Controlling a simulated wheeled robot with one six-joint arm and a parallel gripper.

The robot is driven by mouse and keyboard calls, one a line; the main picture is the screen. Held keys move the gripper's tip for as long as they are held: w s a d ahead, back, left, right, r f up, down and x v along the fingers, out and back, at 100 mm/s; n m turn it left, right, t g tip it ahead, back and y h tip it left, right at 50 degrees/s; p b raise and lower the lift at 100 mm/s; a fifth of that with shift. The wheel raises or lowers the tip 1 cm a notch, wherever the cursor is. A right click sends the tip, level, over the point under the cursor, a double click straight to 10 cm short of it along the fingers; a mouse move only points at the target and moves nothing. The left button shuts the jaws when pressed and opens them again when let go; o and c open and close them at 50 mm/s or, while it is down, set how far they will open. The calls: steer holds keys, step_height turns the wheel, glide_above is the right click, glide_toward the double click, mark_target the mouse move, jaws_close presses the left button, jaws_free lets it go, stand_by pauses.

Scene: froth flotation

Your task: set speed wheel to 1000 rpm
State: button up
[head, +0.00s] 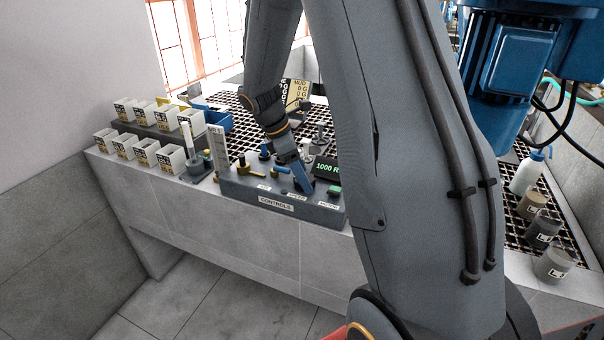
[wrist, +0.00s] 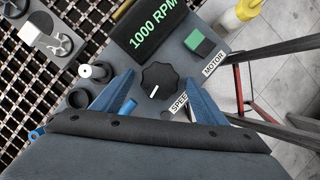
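The speed wheel (wrist: 160,79) is a black scalloped knob with a white pointer mark, above a partly hidden label in the wrist view. The green-lettered display (wrist: 152,32) reads 1000 RPM; it is partly visible in the head view (head: 327,169). My gripper (wrist: 161,88) has its two blue fingers spread, one on each side of the wheel, with visible gaps between fingers and wheel. In the head view my gripper (head: 297,180) is low over the control box (head: 250,192), and the wheel is hidden there.
A green switch (wrist: 200,42) beside the MOTOR label is near the wheel. Blue and yellow valve handles stand on the control box's left part. White boxes (head: 146,153) stand farther left; bottles and jars (head: 541,233) are at the right. Dark grating lies behind.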

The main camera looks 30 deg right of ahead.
steer(key=shift+r, duration=0.1)
steer(key=b+v, duration=0.2)
steer(key=v, duration=0.5)
steer(key=shift+r, duration=0.3)
steer(key=shift+a, duration=0.15)
steer(key=s+a+f+m+t+y, duration=0.1)
steer(key=s+a+f+m+y, duration=0.1)
steer(key=s+a+f+m, duration=0.2)
steer(key=s+a+m, duration=0.3)
steer(key=s, duration=0.1)
steer(key=shift+s+a+f+y+b, duration=0.3)
steer(key=shift+s+y, duration=0.1)
steer(key=s+a+f+m, duration=0.1)
steer(key=s+m, duration=0.1)
steer(key=s+a+f+m+t+y, duration=0.1)
steer(key=s+a+m, duration=0.1)
steer(key=s+m, duration=0.1)
steer(key=s+a+f+m, duration=0.1)
steer(key=s+m, duration=0.1)
steer(key=shift+s+a+t+y, duration=0.15)
steer(key=shift+s+t+y, duration=0.15)
steer(key=shift+s+t, duration=0.1)
